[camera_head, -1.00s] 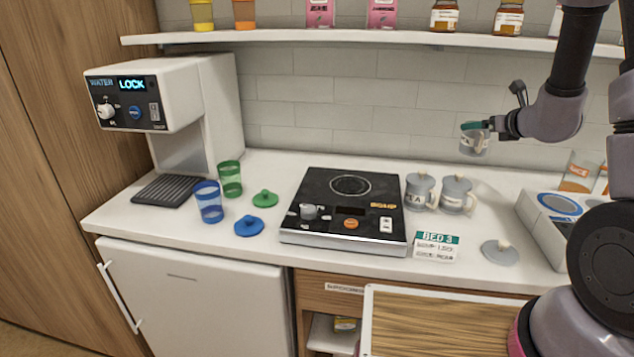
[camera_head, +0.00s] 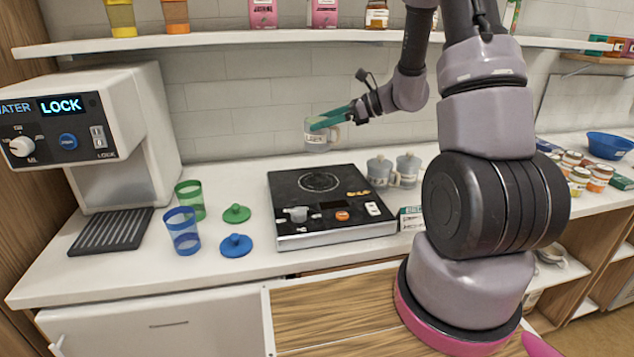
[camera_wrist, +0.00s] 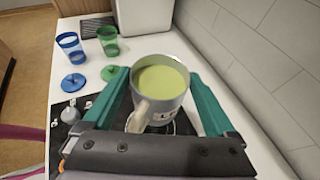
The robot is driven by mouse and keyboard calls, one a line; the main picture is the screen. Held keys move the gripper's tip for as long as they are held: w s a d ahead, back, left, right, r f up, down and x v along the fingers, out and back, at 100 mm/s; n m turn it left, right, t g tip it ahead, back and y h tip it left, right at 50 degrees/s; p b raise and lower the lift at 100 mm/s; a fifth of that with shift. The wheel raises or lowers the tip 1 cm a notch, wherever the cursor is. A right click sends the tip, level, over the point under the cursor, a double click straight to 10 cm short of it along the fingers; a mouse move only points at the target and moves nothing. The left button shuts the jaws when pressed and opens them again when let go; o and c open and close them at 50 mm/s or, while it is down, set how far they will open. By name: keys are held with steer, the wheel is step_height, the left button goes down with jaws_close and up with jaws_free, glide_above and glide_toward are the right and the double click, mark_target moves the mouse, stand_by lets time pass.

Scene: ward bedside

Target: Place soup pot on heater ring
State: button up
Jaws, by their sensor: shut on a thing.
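The soup pot (camera_head: 319,141) is a grey mug-shaped pot with a handle and a label. It hangs in the air, upright or nearly so, over the back of the black heater. In the wrist view the pot (camera_wrist: 158,84) is full of pale green soup. My gripper (camera_head: 332,118) is shut on the pot, with teal fingers on both sides of it. The heater ring (camera_head: 319,181) is a pale circle on the black hotplate (camera_head: 290,184), below the pot and apart from it. In the wrist view the pot hides most of the ring.
Two lidded grey pots (camera_head: 380,171) stand right of the hotplate. Blue (camera_head: 182,231) and green (camera_head: 190,199) cups, with blue (camera_head: 236,245) and green (camera_head: 237,213) lids, stand to the left, near the water dispenser (camera_head: 125,125). A shelf (camera_head: 240,40) runs above.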

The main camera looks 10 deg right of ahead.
mark_target(324, 138)
steer(key=shift+g, duration=0.4)
steer(key=f, duration=0.5)
steer(key=shift+s, duration=0.3)
steer(key=shift+f, duration=2.5)
steer(key=shift+f, duration=0.15)
steer(key=o, duration=1.4)
steer(key=shift+r, duration=0.2)
steer(key=v, duration=1.1)
steer(key=s+a+r+n+h, duration=0.1)
steer(key=s+r+n+h, duration=0.2)
steer(key=s+r+n, duration=0.3)
steer(key=s+a+r+n+t+h, duration=0.1)
steer(key=s+a+r+n+h, duration=0.1)
steer(key=s+r+n+h, duration=0.2)
steer(key=s+a+r+n+t+h, duration=0.1)
steer(key=s+a+r+n+h, duration=0.1)
steer(key=s+r+n, duration=0.6)
steer(key=shift+s+r+n+h, duration=0.1)
steer(key=shift+s+r+h, duration=0.15)
steer(key=shift+s+r, duration=0.6)
steer(key=shift+s+r+n+h, duration=0.1)
steer(key=shift+s+r+h, duration=0.2)
steer(key=shift+r, duration=1)
steer(key=shift+s+r+n+h, duration=0.15)
steer(key=shift+s+r, duration=0.5)
steer(key=shift+r, duration=0.45)
